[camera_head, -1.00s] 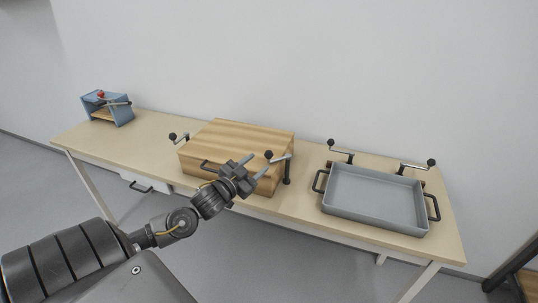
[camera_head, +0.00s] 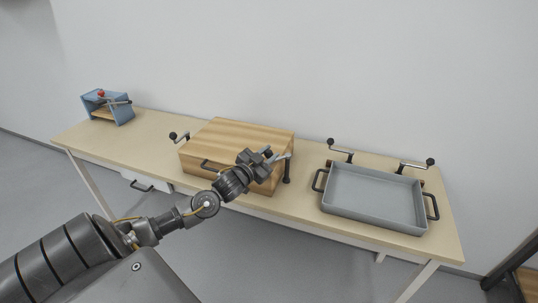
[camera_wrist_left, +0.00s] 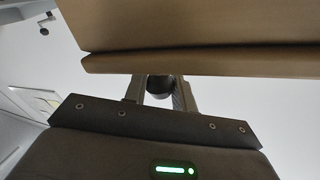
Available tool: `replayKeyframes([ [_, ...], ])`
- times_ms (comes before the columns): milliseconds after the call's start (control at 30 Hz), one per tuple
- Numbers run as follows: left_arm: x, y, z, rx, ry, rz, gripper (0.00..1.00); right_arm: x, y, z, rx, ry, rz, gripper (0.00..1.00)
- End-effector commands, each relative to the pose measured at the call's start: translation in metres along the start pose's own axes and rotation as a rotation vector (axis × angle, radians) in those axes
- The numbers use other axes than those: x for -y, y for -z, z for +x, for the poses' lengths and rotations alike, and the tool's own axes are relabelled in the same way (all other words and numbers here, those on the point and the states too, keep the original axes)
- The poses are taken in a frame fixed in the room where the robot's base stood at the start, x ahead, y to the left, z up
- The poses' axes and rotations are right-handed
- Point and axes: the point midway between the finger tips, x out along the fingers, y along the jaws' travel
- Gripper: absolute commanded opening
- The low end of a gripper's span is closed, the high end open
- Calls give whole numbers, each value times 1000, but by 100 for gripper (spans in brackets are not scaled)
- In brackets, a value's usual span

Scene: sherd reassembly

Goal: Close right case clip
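The closed wooden case (camera_head: 235,133) sits on the middle of the table, with a dark front handle (camera_head: 213,165). Its right clip (camera_head: 284,157) is a silver lever at the right front corner, standing out from the case. My left gripper (camera_head: 263,158) is at this clip and hides its dark knob in the head view. In the left wrist view, a dark round knob (camera_wrist_left: 160,86) shows between my two fingers, under the case's edge (camera_wrist_left: 200,62). The fingers are apart, but whether they press on the knob I cannot tell. My right gripper is not in view.
The case's left clip (camera_head: 178,137) stands out at its left side. A grey tray (camera_head: 372,228) with side handles lies to the right, with two crank levers behind it. A blue box-like stand (camera_head: 122,113) is at the far left. Bare table (camera_head: 145,137) lies between it and the case.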

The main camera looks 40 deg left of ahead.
Motion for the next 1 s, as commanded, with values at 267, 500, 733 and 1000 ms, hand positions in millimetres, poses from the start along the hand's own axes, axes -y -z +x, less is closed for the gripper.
replayKeyframes([
  [267, 0, 0, 0, 0, 0, 0, 0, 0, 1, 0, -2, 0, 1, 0],
  [500, 6, -2, 4, -32, -69, 9, 0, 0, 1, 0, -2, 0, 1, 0],
  [733, 8, -4, 5, -51, -128, 0, 0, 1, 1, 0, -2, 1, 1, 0],
  [1000, 8, -4, 5, -51, -126, -1, 38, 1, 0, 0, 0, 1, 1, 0],
])
